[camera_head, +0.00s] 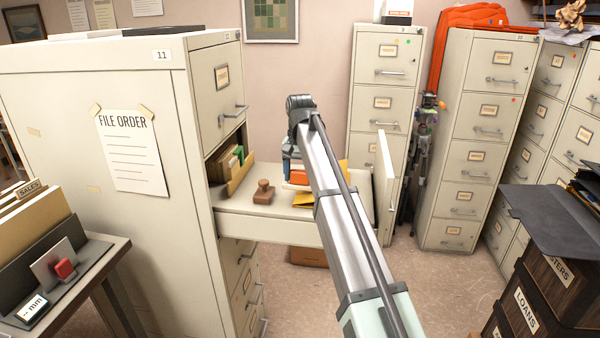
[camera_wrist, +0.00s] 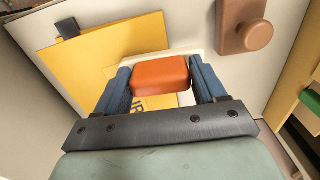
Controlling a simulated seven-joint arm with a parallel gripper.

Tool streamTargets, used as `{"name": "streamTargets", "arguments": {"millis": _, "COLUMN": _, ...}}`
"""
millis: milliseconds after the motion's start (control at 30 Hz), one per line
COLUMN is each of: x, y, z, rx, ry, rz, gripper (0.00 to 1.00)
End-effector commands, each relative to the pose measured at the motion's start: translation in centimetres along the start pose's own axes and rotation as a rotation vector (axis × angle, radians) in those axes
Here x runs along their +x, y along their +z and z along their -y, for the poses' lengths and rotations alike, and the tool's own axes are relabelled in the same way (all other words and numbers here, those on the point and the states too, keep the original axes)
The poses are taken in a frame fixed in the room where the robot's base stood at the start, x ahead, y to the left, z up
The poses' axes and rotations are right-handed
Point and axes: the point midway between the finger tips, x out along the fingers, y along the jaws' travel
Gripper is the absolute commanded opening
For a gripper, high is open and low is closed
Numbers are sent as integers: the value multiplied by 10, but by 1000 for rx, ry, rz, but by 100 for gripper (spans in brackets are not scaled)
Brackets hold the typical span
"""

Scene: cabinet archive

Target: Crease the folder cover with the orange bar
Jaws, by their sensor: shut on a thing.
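The orange bar (camera_wrist: 161,74) is held between the two blue fingers of my gripper (camera_wrist: 162,80) in the wrist view. In the head view the orange bar (camera_head: 299,177) shows just left of my arm, with my gripper (camera_head: 292,165) partly hidden behind the arm. The yellow folder (camera_wrist: 95,55) lies in the open drawer (camera_head: 250,224), below and beyond the bar. A dark tab or clip (camera_wrist: 68,28) sits at the folder's corner. I cannot tell whether the bar touches the cover. Some lettering on the folder is partly hidden by the gripper.
A brown wooden stamp (camera_wrist: 243,30) stands in the drawer beside the folder. A tall cabinet (camera_head: 90,190) stands left, and dark boxes (camera_head: 535,290) stand at lower right.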

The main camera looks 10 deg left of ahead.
Motion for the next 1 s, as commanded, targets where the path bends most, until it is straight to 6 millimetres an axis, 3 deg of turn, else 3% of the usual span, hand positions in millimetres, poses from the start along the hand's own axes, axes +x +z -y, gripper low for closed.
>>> {"name": "streamTargets", "arguments": {"millis": 1000, "x": 16, "y": 0, "z": 0, "rx": 0, "ry": 0, "rz": 0, "gripper": 46}}
